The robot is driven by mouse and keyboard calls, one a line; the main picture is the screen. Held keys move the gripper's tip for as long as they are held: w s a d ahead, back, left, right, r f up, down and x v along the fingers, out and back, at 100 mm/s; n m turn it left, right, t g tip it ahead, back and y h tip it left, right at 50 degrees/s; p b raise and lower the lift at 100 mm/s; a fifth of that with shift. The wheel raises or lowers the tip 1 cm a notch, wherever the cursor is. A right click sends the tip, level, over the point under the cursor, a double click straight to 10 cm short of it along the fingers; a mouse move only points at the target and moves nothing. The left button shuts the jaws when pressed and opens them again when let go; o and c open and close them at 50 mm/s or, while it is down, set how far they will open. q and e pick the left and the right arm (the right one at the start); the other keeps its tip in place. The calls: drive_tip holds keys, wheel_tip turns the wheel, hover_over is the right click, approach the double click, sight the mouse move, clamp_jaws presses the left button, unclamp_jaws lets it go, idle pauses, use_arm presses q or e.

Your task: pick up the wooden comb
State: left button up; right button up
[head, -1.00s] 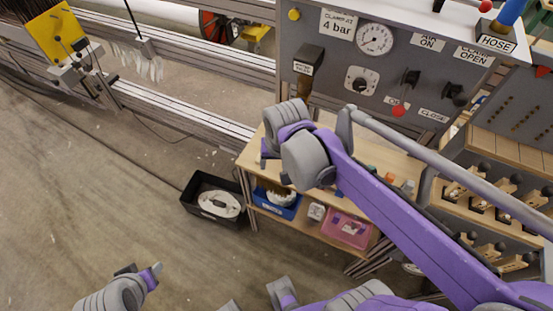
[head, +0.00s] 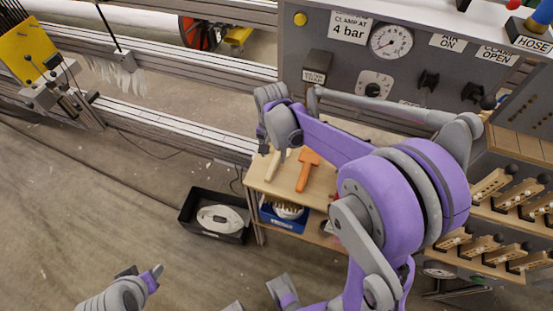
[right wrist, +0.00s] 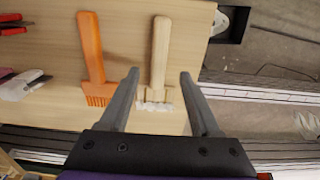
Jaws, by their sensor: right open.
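The wooden comb (right wrist: 160,52) has a pale wood handle and a whitish toothed end. It lies on the wooden shelf top (right wrist: 55,110), and in the head view (head: 277,164) it is partly hidden by my right gripper. My right gripper (right wrist: 159,74) is open and empty; in the wrist view its fingers appear on either side of the comb, not touching it. It also shows in the head view (head: 272,150), over the shelf's left end. My left gripper (head: 141,274) is at the lower left, away from the shelf; its opening is unclear.
An orange comb (right wrist: 92,50) lies beside the wooden one, close to one finger. Red-handled tools (right wrist: 22,80) lie farther left. A black bin (head: 197,226) stands on the floor left of the shelf. A control panel (head: 345,72) rises behind.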

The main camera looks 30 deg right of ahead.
sight(274, 163)
drive_tip(key=shift+f, duration=2)
clamp_jaws()
drive_tip(key=shift+s, duration=0.1)
